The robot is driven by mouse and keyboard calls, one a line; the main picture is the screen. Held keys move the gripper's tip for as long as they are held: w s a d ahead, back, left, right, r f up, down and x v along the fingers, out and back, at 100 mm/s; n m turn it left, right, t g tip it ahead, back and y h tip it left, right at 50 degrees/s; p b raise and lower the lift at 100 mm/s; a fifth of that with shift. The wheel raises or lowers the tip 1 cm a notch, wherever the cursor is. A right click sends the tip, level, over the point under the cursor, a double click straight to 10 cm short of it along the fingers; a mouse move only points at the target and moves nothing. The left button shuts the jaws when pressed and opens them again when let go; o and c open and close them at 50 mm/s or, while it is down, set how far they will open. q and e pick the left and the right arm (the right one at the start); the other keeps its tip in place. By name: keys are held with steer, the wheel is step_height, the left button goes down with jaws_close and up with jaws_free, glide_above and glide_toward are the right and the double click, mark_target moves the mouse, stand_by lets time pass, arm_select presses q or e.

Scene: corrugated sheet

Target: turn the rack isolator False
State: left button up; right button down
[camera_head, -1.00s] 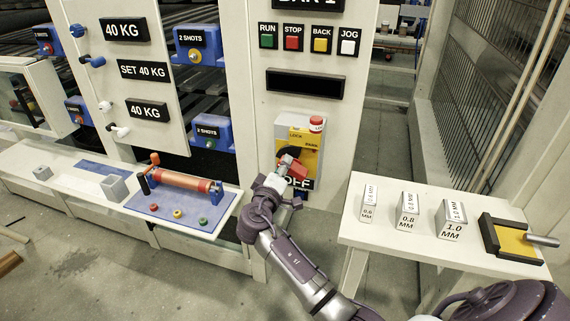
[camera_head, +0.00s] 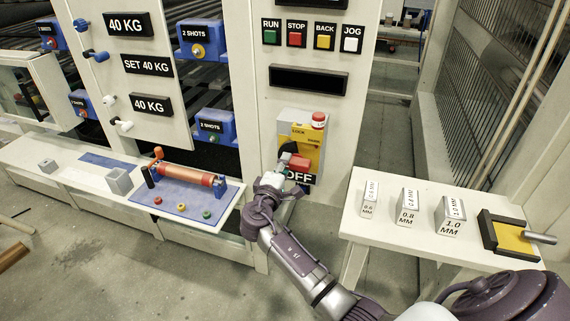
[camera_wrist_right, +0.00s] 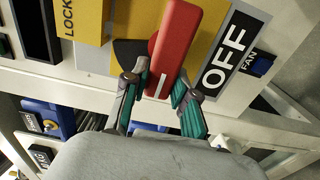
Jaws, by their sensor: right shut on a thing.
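The rack isolator is a yellow plate (camera_head: 311,138) on a grey box on the white panel, with a red handle (camera_head: 299,161) over a black disc and an OFF label below it. In the right wrist view the red handle (camera_wrist_right: 173,45) lies between the fingers of my right gripper (camera_wrist_right: 163,88), near the OFF label (camera_wrist_right: 224,61). My right gripper (camera_head: 287,163) is shut on the handle in the head view, and its fingers partly cover the handle's end. The handle points toward the lower left of the plate. My left gripper is not in view.
A red button (camera_head: 318,119) sits at the plate's upper right. RUN, STOP, BACK and JOG buttons are above. A white shelf (camera_head: 377,238) with gauge blocks stands right. A bench with a copper roller (camera_head: 186,176) is left.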

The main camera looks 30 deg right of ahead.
steer(key=c, duration=0.9)
jaws_free()
steer(key=shift+a, duration=0.1)
steer(key=v, duration=1.2)
steer(key=shift+f, duration=0.1)
